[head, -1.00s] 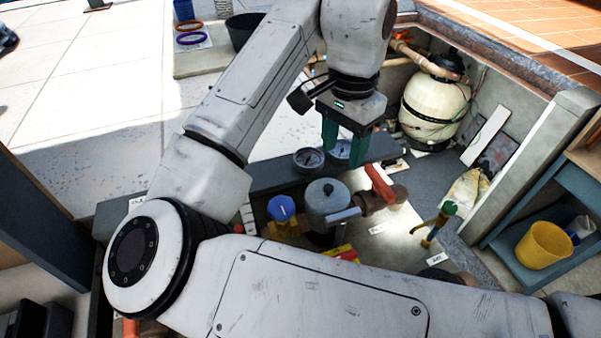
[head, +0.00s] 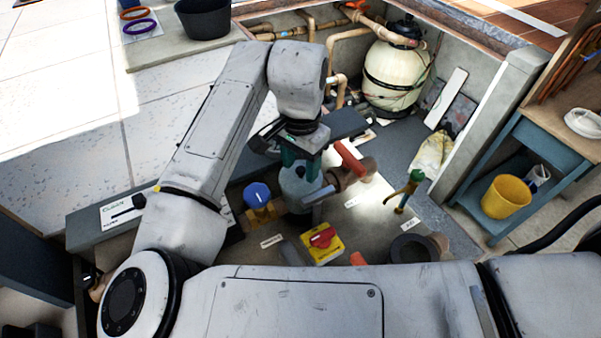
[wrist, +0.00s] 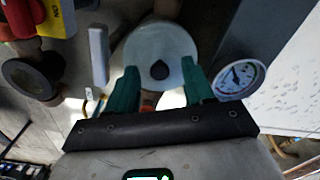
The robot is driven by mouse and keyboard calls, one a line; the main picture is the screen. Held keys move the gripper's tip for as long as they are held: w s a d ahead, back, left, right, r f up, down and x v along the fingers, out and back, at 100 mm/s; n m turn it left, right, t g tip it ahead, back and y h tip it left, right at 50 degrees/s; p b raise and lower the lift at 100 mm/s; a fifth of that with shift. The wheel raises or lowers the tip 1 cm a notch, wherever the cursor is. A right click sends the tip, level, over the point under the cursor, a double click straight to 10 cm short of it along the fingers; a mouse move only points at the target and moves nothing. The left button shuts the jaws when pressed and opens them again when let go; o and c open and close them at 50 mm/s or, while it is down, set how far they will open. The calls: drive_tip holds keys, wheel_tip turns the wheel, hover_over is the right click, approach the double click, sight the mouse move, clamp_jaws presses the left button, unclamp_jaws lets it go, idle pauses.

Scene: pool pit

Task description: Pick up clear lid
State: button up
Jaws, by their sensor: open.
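The clear lid (head: 296,188) is a pale, translucent round cap on the pump housing in the pit; my gripper partly covers it in the head view. In the wrist view the fingertips (wrist: 160,72) are on either side of the knob, near the disc's lower edge. I cannot tell whether they touch the lid.
A red-handled valve (head: 349,158) is close right of the gripper. A blue-capped fitting (head: 257,195) stands to the left, a yellow-and-red switch (head: 322,243) in front. A pressure gauge (wrist: 240,78) is beside the right finger. The cream filter tank (head: 395,75) is behind.

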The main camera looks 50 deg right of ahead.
drive_tip(key=shift+f, duration=0.35)
drive_tip(key=shift+c, duration=0.2)
clamp_jaws()
